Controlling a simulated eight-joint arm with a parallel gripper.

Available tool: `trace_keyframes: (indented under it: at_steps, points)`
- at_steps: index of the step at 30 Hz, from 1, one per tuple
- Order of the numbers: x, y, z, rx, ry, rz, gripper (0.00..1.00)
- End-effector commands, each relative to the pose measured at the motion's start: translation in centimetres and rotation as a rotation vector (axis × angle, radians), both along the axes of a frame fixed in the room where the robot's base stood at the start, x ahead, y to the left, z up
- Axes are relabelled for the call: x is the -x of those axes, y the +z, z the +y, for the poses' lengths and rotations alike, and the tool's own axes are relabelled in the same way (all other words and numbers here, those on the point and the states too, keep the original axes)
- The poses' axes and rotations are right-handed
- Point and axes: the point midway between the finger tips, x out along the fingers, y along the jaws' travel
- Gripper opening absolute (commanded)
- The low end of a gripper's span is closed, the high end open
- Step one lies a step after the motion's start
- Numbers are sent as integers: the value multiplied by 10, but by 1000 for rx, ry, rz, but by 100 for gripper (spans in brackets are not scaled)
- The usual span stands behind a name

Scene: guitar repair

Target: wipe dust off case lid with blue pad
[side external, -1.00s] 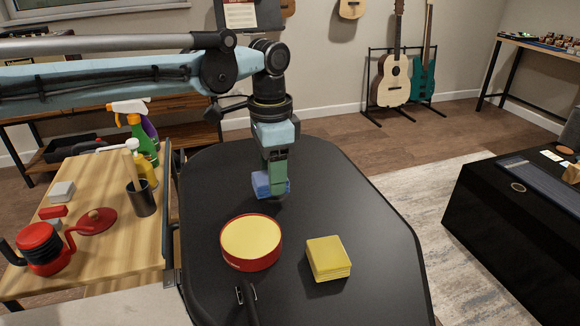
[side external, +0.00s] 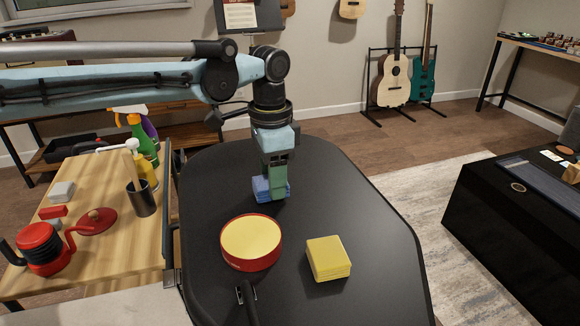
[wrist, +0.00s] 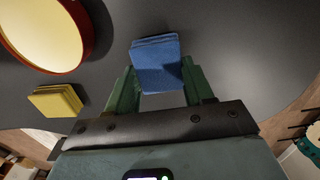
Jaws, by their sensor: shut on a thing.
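My gripper (side external: 275,185) is shut on the blue pad (side external: 260,188), low at the black case lid (side external: 370,240). In the wrist view the blue pad (wrist: 158,62) sits between the two green fingers of my gripper (wrist: 160,82). I cannot tell for sure whether the pad touches the lid. No dust can be made out on the dark surface.
A red round tin with a yellow top (side external: 251,242) and a yellow stack of pads (side external: 328,258) stand on the lid in front of my gripper. A wooden side table (side external: 110,245) at the left holds a red kettle (side external: 42,248), bottles and a dark cup (side external: 141,198). The lid's right part is clear.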

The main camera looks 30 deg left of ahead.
Motion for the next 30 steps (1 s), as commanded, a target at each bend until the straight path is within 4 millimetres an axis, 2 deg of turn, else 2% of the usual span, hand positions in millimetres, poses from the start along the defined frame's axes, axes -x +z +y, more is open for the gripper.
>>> trace_keyframes:
  at_steps: [19, 30]
  points:
    - [0, -10, 0, 0, 0, 0, 18]
    - [-12, -9, 12, 0, 1, 0, 18]
